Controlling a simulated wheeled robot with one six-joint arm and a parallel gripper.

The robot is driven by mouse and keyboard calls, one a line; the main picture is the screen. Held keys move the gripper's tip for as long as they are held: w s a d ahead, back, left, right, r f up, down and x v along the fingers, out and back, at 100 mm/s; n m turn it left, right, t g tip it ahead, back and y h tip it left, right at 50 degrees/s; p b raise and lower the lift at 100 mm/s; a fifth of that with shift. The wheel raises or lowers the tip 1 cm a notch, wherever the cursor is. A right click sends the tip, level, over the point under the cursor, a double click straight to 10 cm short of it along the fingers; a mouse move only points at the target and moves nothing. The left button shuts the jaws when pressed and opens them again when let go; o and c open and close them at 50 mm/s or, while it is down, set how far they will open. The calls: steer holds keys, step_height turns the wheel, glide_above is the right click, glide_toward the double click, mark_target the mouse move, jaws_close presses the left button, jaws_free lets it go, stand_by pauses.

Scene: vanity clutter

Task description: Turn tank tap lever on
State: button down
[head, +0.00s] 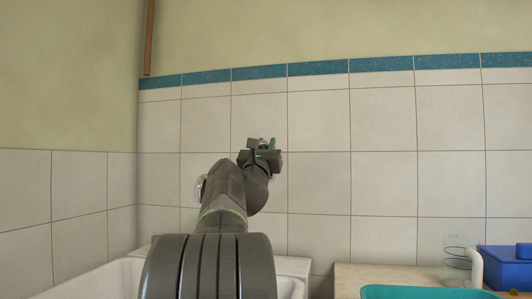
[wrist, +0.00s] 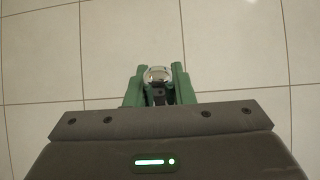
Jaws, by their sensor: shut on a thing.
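My gripper (head: 265,144) is raised in front of the tiled wall in the head view, with its green fingers only partly visible past my arm. In the wrist view my gripper (wrist: 158,78) has its two green fingers close on either side of a small shiny, rounded metal piece. This piece looks like the tank tap lever (wrist: 157,74), and the fingers are shut on it. The rest of the tap is hidden by the fingers and gripper body. A small shiny rounded part (head: 199,188) shows at the left edge of my arm; I cannot tell what it belongs to.
A white basin or tub (head: 110,281) lies below my arm. At the lower right, a counter (head: 390,275) carries a teal tray (head: 415,292), a clear cup (head: 457,258), a white curved object (head: 476,268) and a blue box (head: 508,266). A brown pipe (head: 149,38) runs down the wall.

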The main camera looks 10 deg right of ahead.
stand_by(0.4)
steer(key=c, duration=1.2)
jaws_free()
steer(key=shift+c, duration=0.2)
steer(key=b+v, duration=0.1)
steer(key=v, duration=1.2)
steer(key=shift+s+a+f+b, duration=0.15)
steer(key=shift+s+f+b, duration=0.1)
steer(key=shift+s+b, duration=0.1)
steer(key=shift+w, duration=0.15)
steer(key=p+x, duration=0.1)
steer(key=x, duration=1.2)
steer(key=shift+w+r+p, duration=0.2)
steer(key=shift+r+p, duration=0.1)
steer(key=shift+p, duration=0.1)
steer(key=shift+f, duration=0.1)
